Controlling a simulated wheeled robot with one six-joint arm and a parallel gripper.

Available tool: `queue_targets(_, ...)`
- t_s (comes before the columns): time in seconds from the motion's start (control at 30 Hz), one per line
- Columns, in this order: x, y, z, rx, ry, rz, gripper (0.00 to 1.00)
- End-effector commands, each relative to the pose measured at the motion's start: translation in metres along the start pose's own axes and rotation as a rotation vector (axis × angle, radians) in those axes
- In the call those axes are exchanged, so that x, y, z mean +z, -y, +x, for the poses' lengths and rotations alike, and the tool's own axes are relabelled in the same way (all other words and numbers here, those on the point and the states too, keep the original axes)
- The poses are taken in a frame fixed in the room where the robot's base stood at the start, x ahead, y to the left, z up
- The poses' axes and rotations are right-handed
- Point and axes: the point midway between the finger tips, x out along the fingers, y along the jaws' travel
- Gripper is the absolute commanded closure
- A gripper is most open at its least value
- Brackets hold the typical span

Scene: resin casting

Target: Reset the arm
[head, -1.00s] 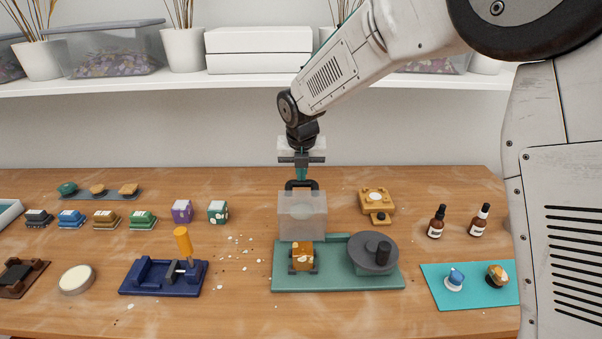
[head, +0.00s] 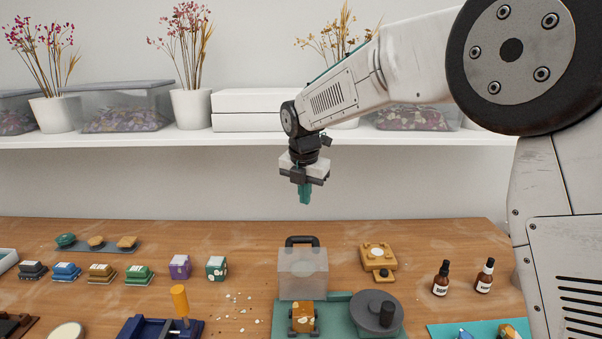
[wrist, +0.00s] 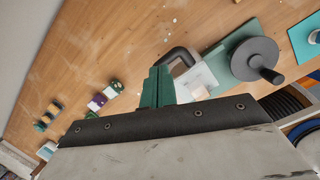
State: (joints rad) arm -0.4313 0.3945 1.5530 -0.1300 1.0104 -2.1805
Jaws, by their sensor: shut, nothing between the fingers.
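My gripper (head: 305,194) hangs in the air above the back of the table, its teal fingers together and empty. It is above and apart from the clear box with a black handle (head: 302,272), which stands on the green base (head: 340,326). In the wrist view my gripper (wrist: 158,82) points down, with the black handle (wrist: 180,56) beyond its fingers. My arm reaches in from the upper right.
An orange block (head: 302,317) and a grey disc with a knob (head: 375,312) are on the green base. A yellow device (head: 378,258) and two brown bottles (head: 441,279) stand to the right. A white shelf (head: 240,140) with pots and bins runs behind my arm.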

Motion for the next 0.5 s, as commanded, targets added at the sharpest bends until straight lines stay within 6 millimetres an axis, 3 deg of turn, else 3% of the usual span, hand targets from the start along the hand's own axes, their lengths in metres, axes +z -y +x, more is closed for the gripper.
queue_targets(0.07,-0.018,0.021,0.007,-0.044,-0.035,0.220,1.00)
queue_targets(0.17,-0.036,0.055,0.000,-0.094,-0.057,0.533,1.00)
queue_targets(0.37,-0.073,0.146,-0.032,-0.193,-0.056,1.190,1.00)
queue_targets(0.5,-0.109,0.219,-0.057,-0.254,-0.029,1.653,1.00)
